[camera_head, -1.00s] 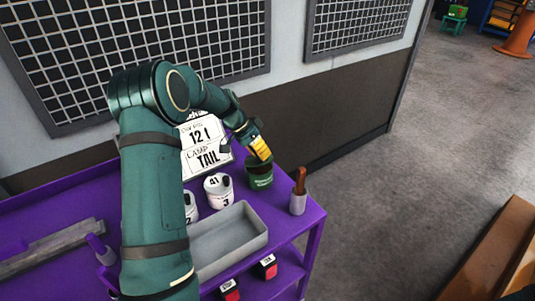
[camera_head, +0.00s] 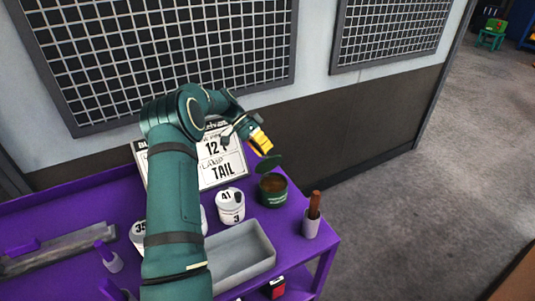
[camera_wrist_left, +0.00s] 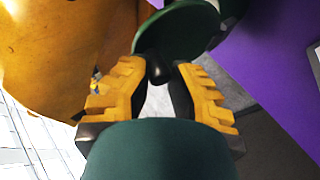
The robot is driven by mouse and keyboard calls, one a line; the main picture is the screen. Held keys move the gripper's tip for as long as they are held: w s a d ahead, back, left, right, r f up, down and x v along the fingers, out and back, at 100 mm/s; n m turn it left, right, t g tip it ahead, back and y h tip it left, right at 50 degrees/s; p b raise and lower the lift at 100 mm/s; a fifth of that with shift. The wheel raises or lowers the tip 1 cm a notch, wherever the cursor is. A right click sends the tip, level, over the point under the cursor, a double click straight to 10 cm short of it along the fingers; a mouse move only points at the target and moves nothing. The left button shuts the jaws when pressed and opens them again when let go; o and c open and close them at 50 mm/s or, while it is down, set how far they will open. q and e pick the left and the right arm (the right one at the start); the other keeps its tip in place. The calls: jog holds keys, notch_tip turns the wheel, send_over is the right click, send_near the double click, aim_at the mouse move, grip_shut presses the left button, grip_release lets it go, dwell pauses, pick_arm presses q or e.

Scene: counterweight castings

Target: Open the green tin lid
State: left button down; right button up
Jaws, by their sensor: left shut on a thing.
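The green tin (camera_head: 274,198) stands upright near the right end of the purple bench. Its mouth is uncovered and something brown shows inside. Its round green lid (camera_head: 268,163) is tilted above the tin's far side. I cannot tell whether its lower edge touches the rim. My left gripper (camera_head: 261,146) has yellow fingers and is shut on the lid, above and behind the tin. In the left wrist view the lid (camera_wrist_left: 180,30) lies just past the fingertips (camera_wrist_left: 157,82), with its black knob (camera_wrist_left: 157,70) between them. My right gripper is not in view.
A white canister (camera_head: 231,207) and a grey tray (camera_head: 241,258) are left of the tin. A brown-handled tool in a pale holder (camera_head: 311,224) stands right of it. A label board (camera_head: 222,168) stands behind. The purple bench's (camera_head: 323,251) right edge is close; open floor lies beyond.

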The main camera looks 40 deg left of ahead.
pick_arm(q)
jog(key=shift+w+a+f, duration=0.25)
jog(key=shift+a+f, duration=0.2)
jog(key=shift+a, duration=0.3)
jog(key=c, duration=1)
grip_release()
jog(key=shift+f, duration=0.1)
jog(key=shift+o, duration=0.7)
jog(key=shift+w+a, duration=0.1)
jog(key=shift+w, duration=0.2)
jog(key=v, duration=0.7)
jog(key=shift+r, duration=0.25)
